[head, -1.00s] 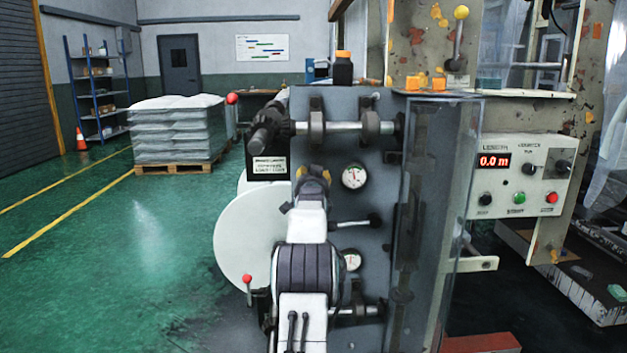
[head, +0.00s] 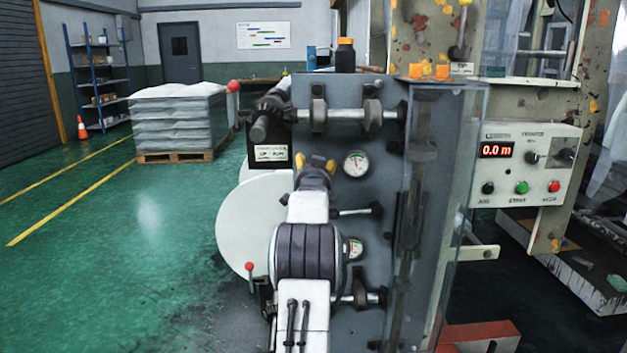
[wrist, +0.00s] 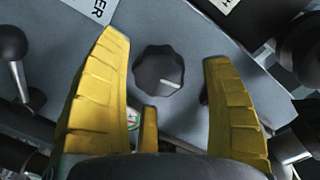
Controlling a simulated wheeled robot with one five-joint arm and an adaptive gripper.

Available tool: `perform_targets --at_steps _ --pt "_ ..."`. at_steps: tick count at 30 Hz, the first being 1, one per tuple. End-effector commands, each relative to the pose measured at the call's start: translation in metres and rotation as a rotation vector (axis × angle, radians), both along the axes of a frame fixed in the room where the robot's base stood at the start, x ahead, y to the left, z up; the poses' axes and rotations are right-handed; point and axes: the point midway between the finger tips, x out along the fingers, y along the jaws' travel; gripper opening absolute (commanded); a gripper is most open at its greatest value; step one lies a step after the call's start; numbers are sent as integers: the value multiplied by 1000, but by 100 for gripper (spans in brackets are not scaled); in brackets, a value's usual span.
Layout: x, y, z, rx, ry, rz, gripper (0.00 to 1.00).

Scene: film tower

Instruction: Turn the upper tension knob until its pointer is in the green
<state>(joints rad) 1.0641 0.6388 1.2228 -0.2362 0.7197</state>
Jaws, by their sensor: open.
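My gripper (head: 316,163) is open in front of the grey machine panel (head: 335,200). Gaps show between the knob and both fingers. A pale line on the knob points right and slightly down. A small gauge (wrist: 132,117) with a little green and red is mostly hidden behind the left finger. The head view shows an upper gauge (head: 356,164) and a lower gauge (head: 354,249); their needles are too small to read. My gripper hides the knob there.
A roller shaft (head: 345,115) crosses the panel above my gripper. A short lever (head: 355,211) sticks out below right. In the wrist view, a lever (wrist: 14,60) is at left and dark round parts are at right. A clear guard (head: 445,200) stands right.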

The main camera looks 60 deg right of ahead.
Motion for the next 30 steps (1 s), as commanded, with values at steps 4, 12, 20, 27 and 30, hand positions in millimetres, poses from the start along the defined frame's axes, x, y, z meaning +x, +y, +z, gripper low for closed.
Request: perform_targets --at_steps 4,12,20,27,30 --pt "-9 16 2 1 0 1 74" --pt "-25 46 3 0 0 0 74" --pt "-37 68 4 1 0 1 74" --pt "-43 79 5 1 0 1 74" --pt "-44 81 5 0 0 1 74"
